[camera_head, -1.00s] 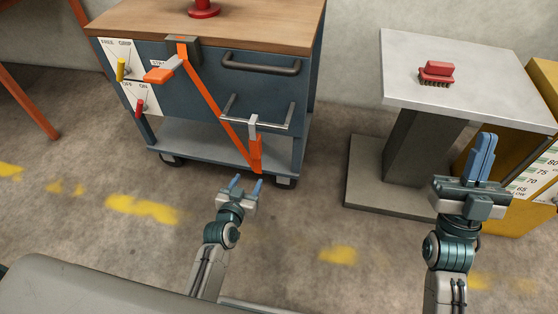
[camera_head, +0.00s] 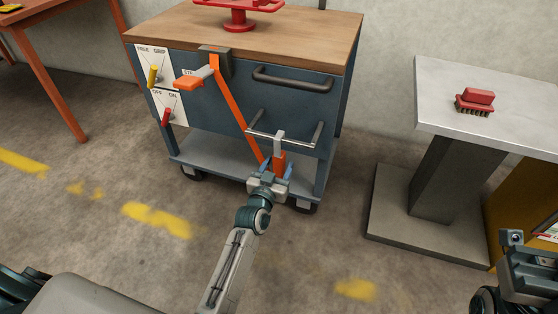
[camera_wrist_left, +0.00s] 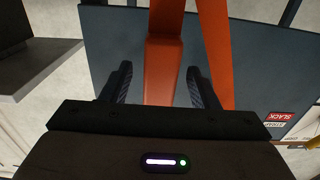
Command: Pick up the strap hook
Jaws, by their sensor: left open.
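The strap hook is a light grey hook (camera_head: 279,143) with an orange body below it, at the lower end of an orange strap (camera_head: 234,106). It hangs at the lower metal bar (camera_head: 262,136) on the cart's front. My left gripper (camera_head: 277,168) is open, its blue fingers either side of the orange body's lower end. In the left wrist view an orange piece (camera_wrist_left: 163,70) stands between the two dark open fingers (camera_wrist_left: 160,87), with gaps at both sides. A second orange band runs to its right. My right gripper is partly in view at the lower right; its fingers do not show clearly.
The blue cart (camera_head: 240,100) has a wooden top (camera_head: 300,35), an upper handle (camera_head: 292,80), a yellow lever (camera_head: 153,75) and a red lever (camera_head: 167,117). A grey pedestal table (camera_head: 435,100) with a red brush (camera_head: 475,100) stands right. The floor between is clear.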

